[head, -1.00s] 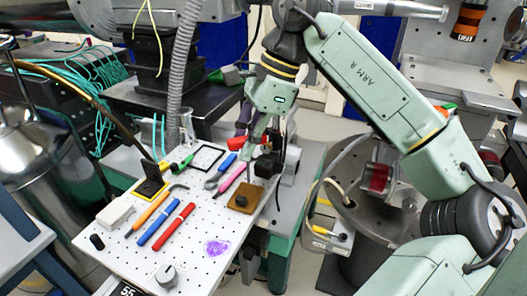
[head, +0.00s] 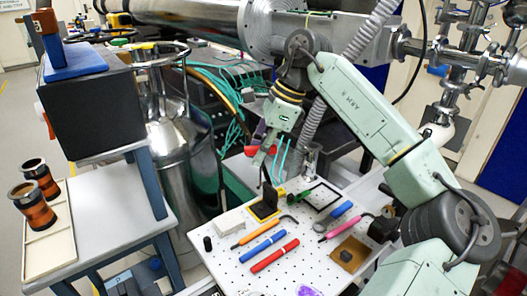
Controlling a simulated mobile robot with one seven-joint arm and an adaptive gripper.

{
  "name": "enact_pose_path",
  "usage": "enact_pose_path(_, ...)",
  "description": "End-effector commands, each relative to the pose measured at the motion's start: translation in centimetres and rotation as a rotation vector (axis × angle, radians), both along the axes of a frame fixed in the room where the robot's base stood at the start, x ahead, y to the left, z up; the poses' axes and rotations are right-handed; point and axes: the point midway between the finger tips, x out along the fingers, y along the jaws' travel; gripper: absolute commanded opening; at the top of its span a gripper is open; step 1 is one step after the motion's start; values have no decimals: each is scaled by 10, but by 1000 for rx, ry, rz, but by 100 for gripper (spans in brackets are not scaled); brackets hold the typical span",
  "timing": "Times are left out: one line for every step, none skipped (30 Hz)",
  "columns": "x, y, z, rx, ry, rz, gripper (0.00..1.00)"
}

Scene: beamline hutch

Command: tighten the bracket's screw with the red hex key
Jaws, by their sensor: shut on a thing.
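My gripper (head: 262,160) is shut on a tool with a red handle (head: 251,151), likely the red hex key. It holds it above the back edge of the white perforated board (head: 222,270). The fingers hide part of the tool, and its tip is hard to make out. A small black upright bracket on a dark base with yellow marks (head: 265,209) stands on the board just below my gripper. Its screw is too small to make out. A brown block with a dark knob (head: 350,254) sits at the board's right.
Orange (head: 254,233), blue (head: 261,243), red (head: 275,255) and pink (head: 341,228) tools lie on the board. A white box (head: 228,222) is at its left. A steel vessel (head: 185,150) stands behind left. A side table with orange-brown cups (head: 38,208) is far left.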

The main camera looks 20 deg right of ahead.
Motion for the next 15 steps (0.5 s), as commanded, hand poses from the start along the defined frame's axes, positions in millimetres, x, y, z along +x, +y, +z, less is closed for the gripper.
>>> enact_pose_path(0, 0, -7, 0, 0, 0, 0)
enact_pose_path(0, 0, -10, 0, 0, 0, 0)
enact_pose_path(0, 0, -13, 0, 0, 0, 0)
enact_pose_path(0, 0, -16, 0, 0, 0, 0)
enact_pose_path(0, 0, -19, 0, 1, 0, 0)
enact_pose_path(0, 0, -23, 0, 1, 0, 0)
enact_pose_path(0, 0, -26, 0, 1, 0, 0)
enact_pose_path(0, 0, -30, 0, 1, 1, 0)
enact_pose_path(0, 0, -34, 0, 1, 1, 0)
enact_pose_path(-1, 0, -37, 1, -1, 1, 0)
enact_pose_path(-1, 0, -40, 1, -1, 1, 0)
enact_pose_path(-1, 0, -43, 1, -1, 1, 0)
enact_pose_path(-1, 1, -46, 1, -1, 1, 0)
enact_pose_path(-1, 0, -49, 1, -1, 1, 0)
enact_pose_path(-1, 0, -52, 1, -1, 1, 0)
